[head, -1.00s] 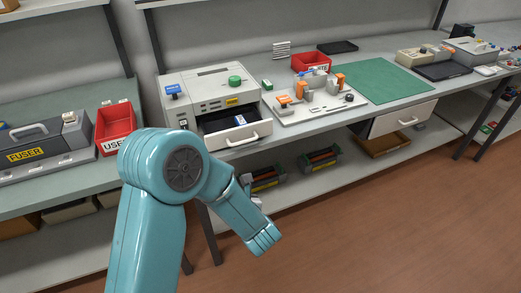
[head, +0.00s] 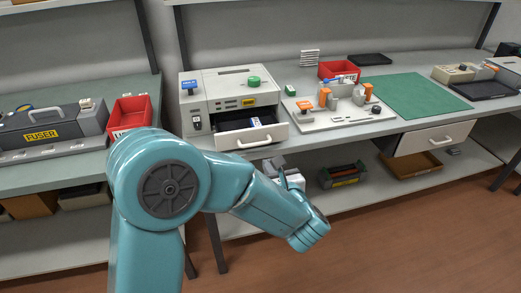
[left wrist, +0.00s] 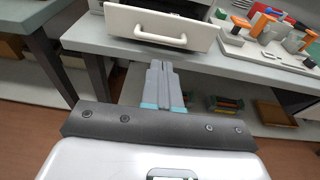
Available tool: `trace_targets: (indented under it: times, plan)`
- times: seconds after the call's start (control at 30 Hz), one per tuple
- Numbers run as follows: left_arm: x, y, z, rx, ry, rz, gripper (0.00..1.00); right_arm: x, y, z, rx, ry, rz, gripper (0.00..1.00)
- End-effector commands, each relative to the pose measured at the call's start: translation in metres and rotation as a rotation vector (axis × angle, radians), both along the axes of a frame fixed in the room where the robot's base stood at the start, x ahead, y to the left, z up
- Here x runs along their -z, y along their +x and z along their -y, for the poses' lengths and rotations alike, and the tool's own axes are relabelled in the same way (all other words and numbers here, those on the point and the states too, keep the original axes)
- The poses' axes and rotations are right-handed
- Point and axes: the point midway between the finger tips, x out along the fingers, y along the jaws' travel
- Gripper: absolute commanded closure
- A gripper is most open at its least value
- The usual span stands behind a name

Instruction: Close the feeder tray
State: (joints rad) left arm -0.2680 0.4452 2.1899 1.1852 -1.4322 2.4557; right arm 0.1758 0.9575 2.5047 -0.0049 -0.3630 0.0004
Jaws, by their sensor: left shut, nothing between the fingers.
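The feeder tray (head: 254,138) is a light grey drawer with a white handle, pulled out at the front of the grey printer (head: 217,88). A small blue and white item (head: 256,123) lies inside it. In the left wrist view the tray's front (left wrist: 160,23) and handle are at the top, ahead of my gripper. My left gripper (head: 279,164) is shut and empty, in front of and below the tray, apart from it. In the left wrist view its fingers (left wrist: 161,66) lie together, pointing at the tray. My right gripper is not in view.
A white fixture board (head: 340,117) with orange-topped clamps stands right of the printer, near a red bin (head: 340,70) and a green mat (head: 412,95). The lower shelf holds a toner unit (head: 342,175). A fuser case (head: 52,127) sits on the left bench.

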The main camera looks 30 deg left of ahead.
Motion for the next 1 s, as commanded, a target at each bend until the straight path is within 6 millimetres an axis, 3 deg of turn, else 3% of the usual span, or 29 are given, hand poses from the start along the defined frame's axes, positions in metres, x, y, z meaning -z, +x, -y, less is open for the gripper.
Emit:
trace_targets:
  times: [0.2,0.43,1.0]
  plan:
    - [0.01,0.031,-0.038,-0.006,0.0,-0.003,1.0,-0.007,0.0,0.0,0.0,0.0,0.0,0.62]
    - [0.018,0.055,-0.064,-0.002,0.001,-0.002,1.0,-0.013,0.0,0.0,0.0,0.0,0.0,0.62]
    - [0.023,0.066,-0.074,0.0,0.001,-0.001,1.0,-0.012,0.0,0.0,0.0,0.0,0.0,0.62]
